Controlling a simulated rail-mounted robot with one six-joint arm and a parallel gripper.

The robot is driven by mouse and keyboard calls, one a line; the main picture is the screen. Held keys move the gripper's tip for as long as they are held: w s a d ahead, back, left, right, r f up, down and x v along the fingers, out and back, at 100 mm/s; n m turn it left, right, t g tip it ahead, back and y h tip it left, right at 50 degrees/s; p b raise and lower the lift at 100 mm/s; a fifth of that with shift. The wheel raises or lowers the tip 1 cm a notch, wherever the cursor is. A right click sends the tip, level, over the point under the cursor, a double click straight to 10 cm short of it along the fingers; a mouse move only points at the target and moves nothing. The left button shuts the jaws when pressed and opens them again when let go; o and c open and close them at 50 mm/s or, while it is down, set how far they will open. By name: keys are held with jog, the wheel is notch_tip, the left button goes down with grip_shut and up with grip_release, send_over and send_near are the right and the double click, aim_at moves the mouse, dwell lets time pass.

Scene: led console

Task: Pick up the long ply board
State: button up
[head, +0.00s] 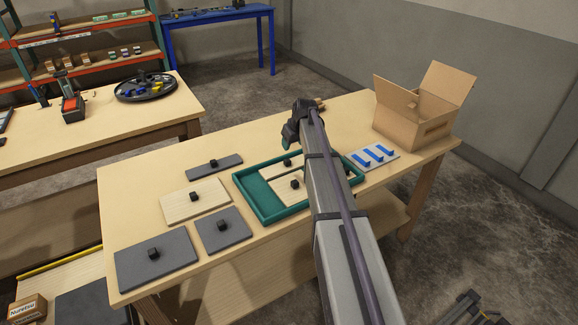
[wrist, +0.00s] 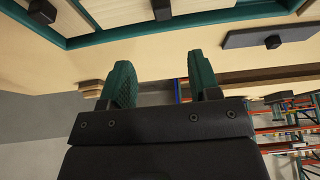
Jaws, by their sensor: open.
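A light ply board (head: 180,207) with a black knob lies on the table, left of the green tray (head: 263,207). Inside the tray lie another ply piece (head: 284,196) with a black knob and, behind it, a further piece whose knob (head: 287,162) shows; my arm hides part of the tray. I cannot tell which is the long one. My gripper (head: 287,142) is above the table behind the tray. In the wrist view its teal fingers (wrist: 163,84) are apart with nothing between them, and ply pieces in the tray show at the top edge.
Grey boards with knobs lie at the front left (head: 175,265), beside the tray (head: 232,234) and at the back (head: 226,162). A plate with blue pieces (head: 360,167) and an open cardboard box (head: 400,128) stand at right. Bare table surrounds the boards at left.

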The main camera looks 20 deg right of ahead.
jog(key=b, duration=0.5)
send_over(287, 159)
jog(key=s, duration=0.2)
jog(key=f, duration=0.5)
jog(key=shift+s+d+f, duration=0.1)
jog(key=shift+s+d, duration=0.05)
jog(key=shift+d, duration=0.1)
jog(key=shift+a+f, duration=0.1)
jog(key=shift+f, duration=0.15)
jog(key=shift+r, duration=0.15)
jog(key=b+x, duration=0.5)
jog(key=shift+a+f, duration=0.15)
jog(key=shift+f, duration=0.05)
jog(key=shift+r, duration=0.25)
grip_shut()
